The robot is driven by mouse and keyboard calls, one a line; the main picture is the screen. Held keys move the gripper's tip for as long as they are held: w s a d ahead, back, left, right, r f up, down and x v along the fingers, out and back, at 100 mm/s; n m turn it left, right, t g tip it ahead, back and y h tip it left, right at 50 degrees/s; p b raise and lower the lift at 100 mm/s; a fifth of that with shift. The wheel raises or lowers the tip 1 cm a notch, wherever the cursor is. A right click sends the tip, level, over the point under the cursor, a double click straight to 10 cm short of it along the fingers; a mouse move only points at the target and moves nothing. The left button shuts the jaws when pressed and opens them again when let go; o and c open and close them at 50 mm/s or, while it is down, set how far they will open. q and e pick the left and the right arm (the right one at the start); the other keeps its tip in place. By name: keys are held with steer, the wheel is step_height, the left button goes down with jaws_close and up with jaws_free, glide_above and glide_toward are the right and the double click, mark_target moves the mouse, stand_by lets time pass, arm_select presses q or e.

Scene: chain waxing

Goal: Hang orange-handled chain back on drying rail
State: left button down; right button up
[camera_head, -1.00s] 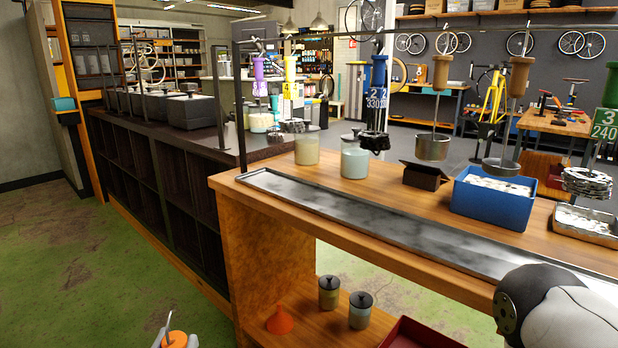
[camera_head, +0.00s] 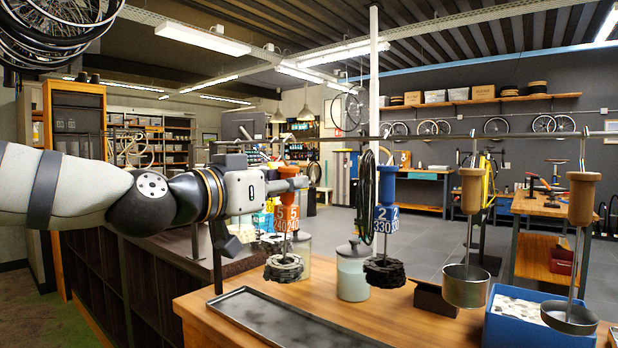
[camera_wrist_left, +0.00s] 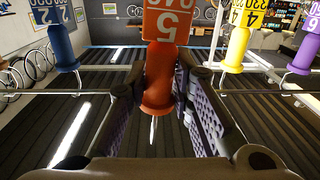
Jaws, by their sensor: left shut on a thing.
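My left gripper (camera_head: 290,181) is shut on the orange handle (camera_wrist_left: 158,85) of the chain with the tag numbered 5 240 (camera_head: 286,218). In the left wrist view the handle sits between the two fingers. The dark coiled chain (camera_head: 284,266) hangs below, above the bench. The drying rail (camera_head: 450,137) runs across just above and behind the gripper. I cannot tell whether the hook touches the rail. A blue-handled chain (camera_head: 387,185), tagged 2 330, hangs to the right of the gripper. My right gripper is out of view.
Yellow (camera_wrist_left: 238,48) and purple (camera_wrist_left: 304,52) handles hang nearby in the left wrist view. Brown-handled hangers (camera_head: 471,191) with pots hang farther right. A jar (camera_head: 353,276), a blue box (camera_head: 510,333) and a long metal tray (camera_head: 290,318) are on the bench.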

arm_select(q)
steer(key=r, duration=0.2)
steer(key=shift+s+d+r+h, duration=0.2)
steer(key=shift+d+r+h, duration=0.1)
steer(key=shift+d+r, duration=0.1)
steer(key=shift+w+d+f, duration=0.1)
steer(key=shift+w+d, duration=0.25)
steer(key=shift+w, duration=0.2)
steer(key=w+d+f+b, duration=0.1)
steer(key=w+d+f, duration=0.1)
steer(key=w+d, duration=0.2)
steer(key=shift+w+d+b, duration=0.15)
steer(key=shift+w+b, duration=0.2)
steer(key=shift+w, duration=0.6)
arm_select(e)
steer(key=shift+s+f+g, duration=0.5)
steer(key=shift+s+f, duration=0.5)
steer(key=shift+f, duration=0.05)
arm_select(q)
steer(key=shift+f, duration=0.1)
